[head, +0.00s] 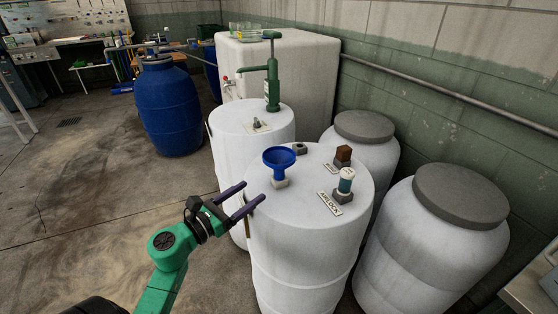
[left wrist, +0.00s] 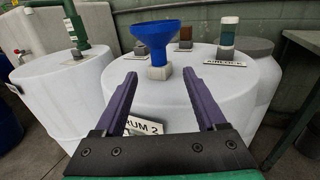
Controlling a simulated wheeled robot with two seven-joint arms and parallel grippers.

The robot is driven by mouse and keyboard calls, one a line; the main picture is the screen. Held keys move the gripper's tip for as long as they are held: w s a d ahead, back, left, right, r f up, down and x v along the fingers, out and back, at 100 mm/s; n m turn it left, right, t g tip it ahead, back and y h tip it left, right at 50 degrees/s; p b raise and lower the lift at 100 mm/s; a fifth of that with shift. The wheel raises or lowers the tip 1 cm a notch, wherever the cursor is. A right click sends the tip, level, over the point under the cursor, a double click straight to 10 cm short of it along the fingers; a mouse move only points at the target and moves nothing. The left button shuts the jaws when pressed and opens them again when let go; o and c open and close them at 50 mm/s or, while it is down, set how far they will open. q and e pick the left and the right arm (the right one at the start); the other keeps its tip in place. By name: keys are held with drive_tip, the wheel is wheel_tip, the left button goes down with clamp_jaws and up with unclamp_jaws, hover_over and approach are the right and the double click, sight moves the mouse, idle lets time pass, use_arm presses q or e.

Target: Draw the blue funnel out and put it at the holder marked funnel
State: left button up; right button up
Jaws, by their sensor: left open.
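The blue funnel (head: 279,158) stands upright in a small grey socket (head: 280,182) on top of a white drum (head: 300,235). In the left wrist view the funnel (left wrist: 156,36) and its socket (left wrist: 158,71) show ahead, beyond my fingertips. My left gripper (head: 252,194) is open and empty, at the drum's near left edge, apart from the funnel. Its purple fingers show in the left wrist view (left wrist: 160,82) with a gap between them. A label at the brown block is too small or hidden to read, so I cannot tell which holder is marked funnel. My right gripper is not in view.
A brown block (head: 343,154) and a white-and-teal airlock piece (head: 346,181) sit in holders on the same drum, beside an AIRLOCK label (head: 330,203). An empty-looking grey holder (head: 299,149) is behind the funnel. A green pump (head: 272,80) rises from the drum behind.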

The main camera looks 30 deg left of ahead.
sight(275, 174)
use_arm(q)
drive_tip(key=p+x, duration=0.2)
drive_tip(key=x, duration=0.8)
drive_tip(key=shift+w+p, duration=0.3)
drive_tip(key=shift+w+f, duration=0.1)
clamp_jaws()
